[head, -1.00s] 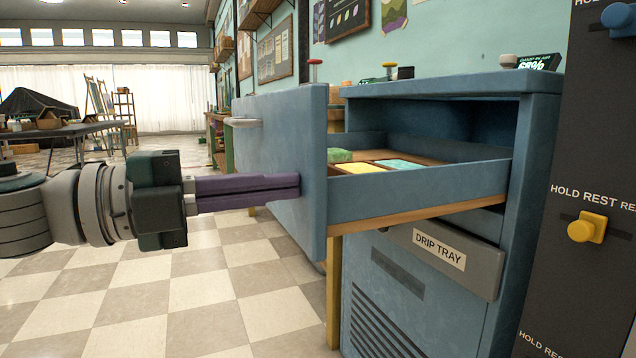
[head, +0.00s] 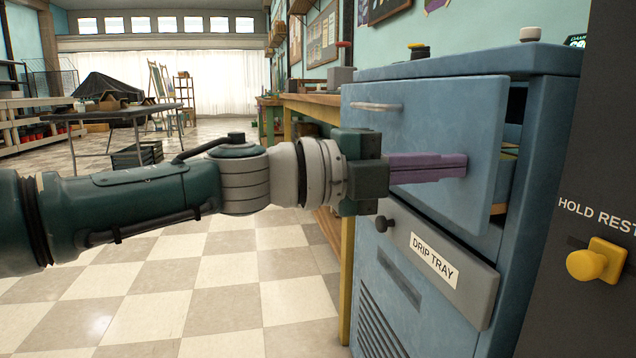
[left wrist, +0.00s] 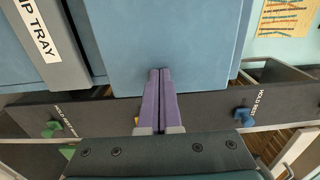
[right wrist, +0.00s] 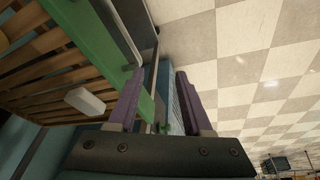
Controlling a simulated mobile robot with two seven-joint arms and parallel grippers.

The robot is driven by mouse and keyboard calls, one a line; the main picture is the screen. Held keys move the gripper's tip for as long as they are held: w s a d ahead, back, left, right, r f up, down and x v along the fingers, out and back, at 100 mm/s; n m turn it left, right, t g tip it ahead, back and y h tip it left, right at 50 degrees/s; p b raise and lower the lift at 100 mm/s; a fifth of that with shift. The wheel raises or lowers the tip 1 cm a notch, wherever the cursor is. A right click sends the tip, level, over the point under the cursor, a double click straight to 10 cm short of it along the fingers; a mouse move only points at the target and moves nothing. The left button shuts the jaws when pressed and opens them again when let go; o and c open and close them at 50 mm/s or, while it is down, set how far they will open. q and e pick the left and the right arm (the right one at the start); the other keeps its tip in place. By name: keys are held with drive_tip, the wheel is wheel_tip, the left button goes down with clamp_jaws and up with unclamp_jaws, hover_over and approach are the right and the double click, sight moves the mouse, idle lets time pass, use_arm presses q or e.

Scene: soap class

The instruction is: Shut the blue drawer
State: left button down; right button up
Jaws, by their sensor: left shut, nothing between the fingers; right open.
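The blue drawer (head: 431,124) sits in the top of the blue cabinet (head: 428,65), its front standing a short way out. A narrow gap at its right side shows a bit of the inside. A light handle (head: 377,106) is on its front. My left gripper (head: 464,166) is shut and empty, its purple fingertips against the drawer front, right of and below the handle. In the left wrist view the closed fingers (left wrist: 158,76) meet the blue front panel (left wrist: 172,35). My right gripper (right wrist: 156,95) is open and shows only in its own wrist view.
Below is a grey panel labelled DRIP TRAY (head: 436,262) with a dark knob (head: 384,225). A dark panel with a yellow knob (head: 596,260) stands at the right. A wooden workbench (head: 305,104) runs behind the cabinet.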

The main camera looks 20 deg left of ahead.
sight(460, 225)
use_arm(q)
drive_tip(key=b+x, duration=0.1)
drive_tip(key=x, duration=0.2)
drive_tip(key=shift+w+d, duration=0.15)
drive_tip(key=shift+d, duration=0.15)
drive_tip(key=shift+f, duration=0.15)
